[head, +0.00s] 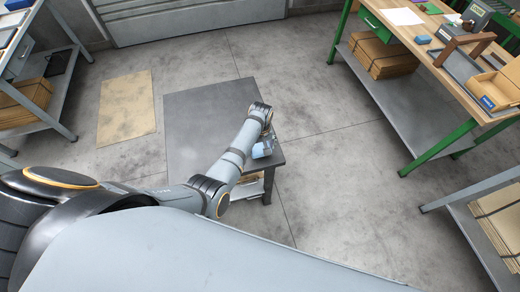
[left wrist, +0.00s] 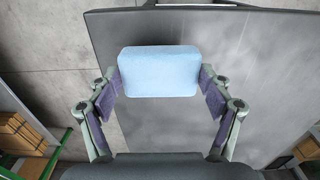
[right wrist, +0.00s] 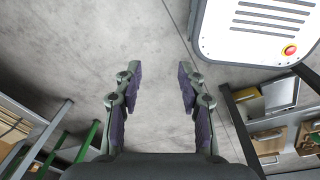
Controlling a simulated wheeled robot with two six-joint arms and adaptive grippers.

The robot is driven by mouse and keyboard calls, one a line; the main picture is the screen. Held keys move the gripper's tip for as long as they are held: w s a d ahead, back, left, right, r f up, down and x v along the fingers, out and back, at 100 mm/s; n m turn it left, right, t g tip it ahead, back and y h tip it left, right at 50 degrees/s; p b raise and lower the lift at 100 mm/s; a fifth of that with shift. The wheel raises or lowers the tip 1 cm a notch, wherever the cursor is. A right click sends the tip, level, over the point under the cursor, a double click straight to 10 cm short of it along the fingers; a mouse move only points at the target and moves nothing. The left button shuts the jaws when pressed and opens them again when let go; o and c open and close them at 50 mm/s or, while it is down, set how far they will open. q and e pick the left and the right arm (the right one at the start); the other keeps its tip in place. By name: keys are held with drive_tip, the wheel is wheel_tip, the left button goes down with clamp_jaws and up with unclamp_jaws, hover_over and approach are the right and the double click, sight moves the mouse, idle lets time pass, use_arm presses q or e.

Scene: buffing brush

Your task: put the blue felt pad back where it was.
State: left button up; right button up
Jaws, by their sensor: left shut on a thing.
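The blue felt pad (left wrist: 160,72) is a light blue rounded block. In the left wrist view it sits between the fingers of my left gripper (left wrist: 160,80), which is shut on it at its two ends. In the head view the pad (head: 262,149) shows at the end of my left arm, over the right edge of a dark grey table (head: 195,120). I cannot tell whether it touches the tabletop. My right gripper (right wrist: 154,85) is open and empty over bare floor in the right wrist view; it is not visible in the head view.
A green-legged wooden workbench (head: 436,80) at the right holds a small blue block (head: 422,39), a white sheet (head: 402,16) and an open cardboard box (head: 496,88). A cardboard sheet (head: 127,107) lies on the floor left of the table. Floor between table and workbench is clear.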

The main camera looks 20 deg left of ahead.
sight(260, 148)
use_arm(q)
drive_tip(key=f, duration=0.1)
drive_tip(key=f+b, duration=0.1)
drive_tip(key=f, duration=0.1)
drive_tip(key=shift+w+a+f+b, duration=0.15)
drive_tip(key=shift+w+f+b, duration=0.1)
drive_tip(key=shift+f+b, duration=0.15)
drive_tip(key=shift+a+r, duration=0.15)
drive_tip(key=shift+r, duration=0.1)
drive_tip(key=shift+c, duration=0.6)
drive_tip(key=shift+s, duration=0.15)
drive_tip(key=shift+f, duration=0.1)
drive_tip(key=o, duration=1)
drive_tip(key=shift+o, duration=1.4)
use_arm(e)
drive_tip(key=w+f, duration=0.1)
drive_tip(key=w+a+f, duration=0.1)
drive_tip(key=shift+a+f, duration=0.3)
drive_tip(key=shift+f, duration=0.05)
drive_tip(key=shift+d, duration=0.2)
